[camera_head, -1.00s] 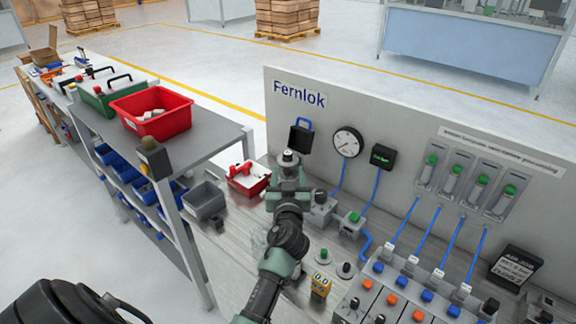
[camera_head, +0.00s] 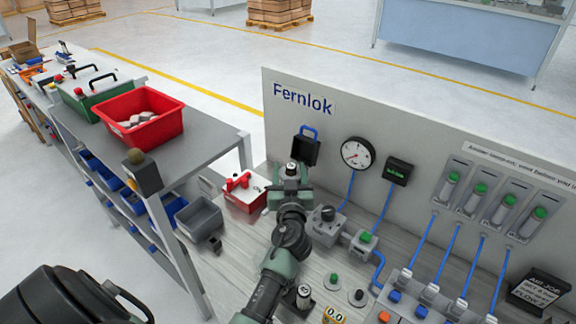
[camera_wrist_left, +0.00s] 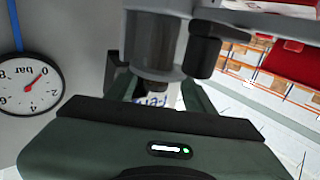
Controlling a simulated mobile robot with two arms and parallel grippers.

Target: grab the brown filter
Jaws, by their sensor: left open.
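I cannot pick out a brown filter for sure in either view. Several pale beige round pieces lie in the red bin (camera_head: 170,132) on the shelf unit at the left. My left gripper (camera_head: 291,183) is above the bench, beside a red-and-white box (camera_head: 240,190), in front of the Fernlok panel (camera_head: 420,130). In the left wrist view, my left gripper (camera_wrist_left: 155,95) is open, with the panel lettering showing between its fingers. A grey cylinder (camera_wrist_left: 152,45) partly blocks that view. My right gripper is not in view.
A grey open bin (camera_head: 199,216) stands on the bench near the shelf unit. A gauge (camera_head: 355,153), blue tubes and several green-capped cylinders (camera_head: 479,190) are on the panel.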

